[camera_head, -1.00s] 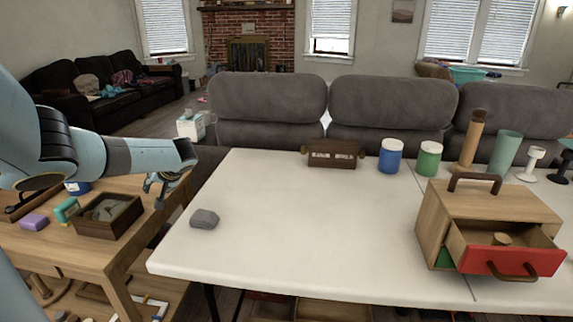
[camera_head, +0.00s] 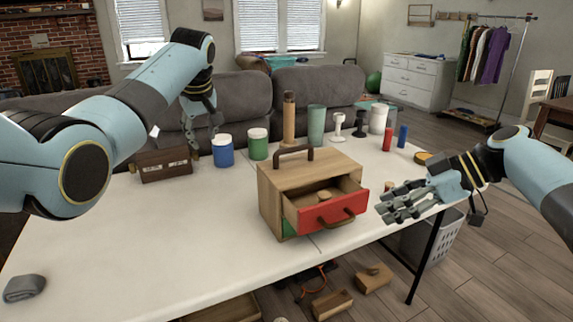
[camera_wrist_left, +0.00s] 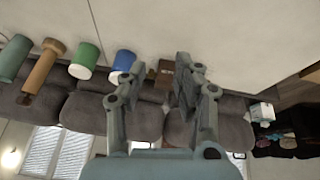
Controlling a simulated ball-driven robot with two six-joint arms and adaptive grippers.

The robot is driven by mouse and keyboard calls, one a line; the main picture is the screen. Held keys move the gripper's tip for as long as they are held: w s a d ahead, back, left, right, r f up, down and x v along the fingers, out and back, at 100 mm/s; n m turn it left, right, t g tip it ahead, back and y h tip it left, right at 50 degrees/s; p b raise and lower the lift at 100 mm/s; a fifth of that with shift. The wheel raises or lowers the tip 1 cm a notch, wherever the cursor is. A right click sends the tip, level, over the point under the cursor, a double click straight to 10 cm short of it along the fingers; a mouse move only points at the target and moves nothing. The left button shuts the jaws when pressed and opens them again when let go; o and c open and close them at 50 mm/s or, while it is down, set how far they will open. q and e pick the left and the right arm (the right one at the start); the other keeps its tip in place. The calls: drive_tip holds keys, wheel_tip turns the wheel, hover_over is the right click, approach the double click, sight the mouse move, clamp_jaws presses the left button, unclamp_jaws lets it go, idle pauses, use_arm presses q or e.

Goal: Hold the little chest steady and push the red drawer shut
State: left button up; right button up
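The little wooden chest (camera_head: 278,196) stands upright on the white table (camera_head: 200,245), with a dark handle on top. Its red drawer (camera_head: 332,213) is pulled out toward the front right, and a round wooden object (camera_head: 324,195) lies in it. My left gripper (camera_head: 205,140) is above the far side of the table, left of the chest and near the blue jar; its fingers are apart and empty in the left wrist view (camera_wrist_left: 155,82). My right gripper (camera_head: 398,207) is right of the drawer, apart from it, with its fingers spread and nothing between them.
A brown box (camera_head: 163,165), a blue jar (camera_head: 223,151), a green jar (camera_head: 258,144) and several upright cylinders stand along the table's far edge. A grey block (camera_head: 24,288) lies at the left. Table space in front and left of the chest is clear.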

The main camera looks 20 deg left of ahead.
use_arm(q)
drive_tip(key=s+d+f+g+h, duration=0.2)
drive_tip(key=d, duration=1)
drive_tip(key=m+g, duration=0.2)
hover_over(292, 205)
drive_tip(key=shift+w+h, duration=0.1)
drive_tip(key=shift+h, duration=0.3)
drive_tip(key=shift+d+f, duration=0.1)
drive_tip(key=shift+f, duration=0.2)
wheel_tip(292, 205, down, 10)
drive_tip(key=shift+c, duration=0.4)
clamp_jaws()
